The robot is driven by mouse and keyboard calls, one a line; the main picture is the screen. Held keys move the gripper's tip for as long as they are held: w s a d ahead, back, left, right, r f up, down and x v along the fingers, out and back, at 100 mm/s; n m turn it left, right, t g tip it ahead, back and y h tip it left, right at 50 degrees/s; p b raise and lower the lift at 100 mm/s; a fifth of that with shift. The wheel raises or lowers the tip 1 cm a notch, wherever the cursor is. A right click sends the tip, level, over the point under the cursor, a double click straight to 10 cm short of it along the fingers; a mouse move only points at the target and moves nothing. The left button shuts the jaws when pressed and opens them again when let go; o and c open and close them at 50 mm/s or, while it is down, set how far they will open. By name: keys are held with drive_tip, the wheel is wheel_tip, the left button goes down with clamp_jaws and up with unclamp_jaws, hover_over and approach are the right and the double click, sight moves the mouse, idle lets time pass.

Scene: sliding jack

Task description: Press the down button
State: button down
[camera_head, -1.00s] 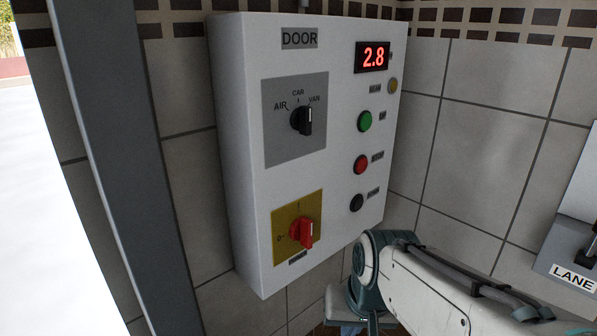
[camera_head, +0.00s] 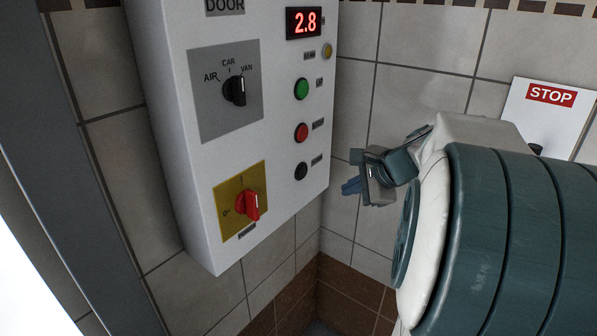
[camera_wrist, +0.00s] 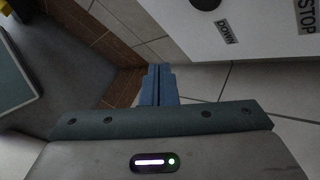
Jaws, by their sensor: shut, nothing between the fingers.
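The down button is the black round button (camera_head: 301,171), lowest in the right column of the white DOOR panel (camera_head: 285,215). Part of this button (camera_wrist: 205,3) shows at the top edge of the wrist view, above the DOWN label (camera_wrist: 223,32). My gripper (camera_head: 348,187) has blue fingers, held together and empty. It is to the right of the panel in the head view, at about the button's height and apart from it. In the wrist view the fingertips (camera_wrist: 158,68) are below and left of the button.
The red button (camera_head: 301,132) and green button (camera_head: 301,89) sit above, under a display (camera_head: 304,22) reading 2.8. A black selector (camera_head: 234,91) and red rotary switch (camera_head: 249,205) are on the panel's left. A STOP sign (camera_head: 551,95) is at right.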

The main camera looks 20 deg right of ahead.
sight(302, 172)
drive_tip(key=w+a, duration=0.4)
drive_tip(key=w, duration=0.3)
drive_tip(key=shift+w+a, duration=0.25)
drive_tip(key=shift+a, duration=0.15)
drive_tip(key=shift+w, duration=0.1)
idle(2.0)
drive_tip(key=shift+w+a, duration=0.2)
drive_tip(key=shift+w, duration=0.1)
